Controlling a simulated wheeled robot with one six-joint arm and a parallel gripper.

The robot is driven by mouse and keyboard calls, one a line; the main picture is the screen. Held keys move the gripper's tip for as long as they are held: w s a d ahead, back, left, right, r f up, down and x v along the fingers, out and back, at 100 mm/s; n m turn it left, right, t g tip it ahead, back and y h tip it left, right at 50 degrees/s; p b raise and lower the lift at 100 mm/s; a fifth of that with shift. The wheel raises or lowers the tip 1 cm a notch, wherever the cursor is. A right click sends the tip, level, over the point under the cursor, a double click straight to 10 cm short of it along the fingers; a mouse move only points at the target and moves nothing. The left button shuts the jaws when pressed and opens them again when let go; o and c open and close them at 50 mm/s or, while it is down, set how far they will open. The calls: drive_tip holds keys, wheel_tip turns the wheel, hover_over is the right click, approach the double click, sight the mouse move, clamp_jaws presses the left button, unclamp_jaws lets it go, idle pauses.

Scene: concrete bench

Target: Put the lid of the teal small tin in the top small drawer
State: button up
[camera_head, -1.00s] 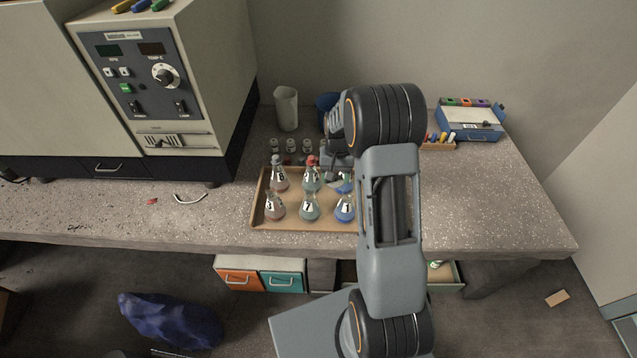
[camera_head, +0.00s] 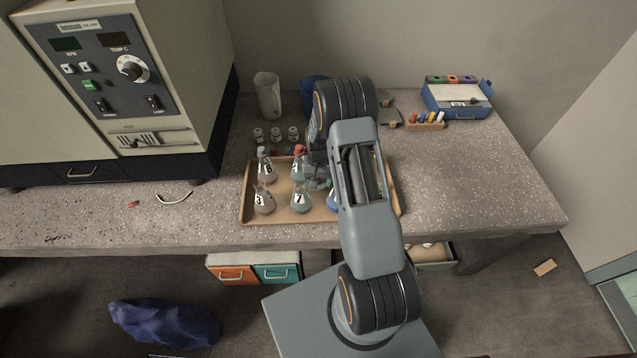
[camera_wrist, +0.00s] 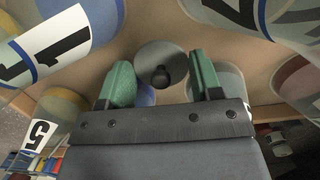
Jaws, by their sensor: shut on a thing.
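My gripper (camera_wrist: 162,78) has green fingers. They are shut on a round grey lid (camera_wrist: 145,60) with a black knob in its middle, the knob facing the wrist camera. In the head view my gripper (camera_head: 316,178) is low over the flask tray, and my arm hides part of it and the lid. Below the bench front are an orange drawer (camera_head: 236,274) and a teal drawer (camera_head: 276,273), both looking shut. To the right, a pale green drawer (camera_head: 440,264) stands open, partly hidden by my arm. I cannot tell which is the top small drawer. I cannot make out the teal tin.
Several numbered flasks (camera_head: 301,199) stand close around my gripper on a brown tray (camera_head: 245,213). Small vials (camera_head: 275,135), a beaker (camera_head: 269,97) and a blue container (camera_head: 314,92) are behind. A pen holder (camera_head: 425,125) and blue box (camera_head: 457,101) stand right. The bench's right front is clear.

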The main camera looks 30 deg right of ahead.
drive_tip(key=shift+f, duration=0.8)
drive_tip(key=shift+f, duration=0.1)
drive_tip(key=shift+f, duration=0.15)
drive_tip(key=o, duration=0.9)
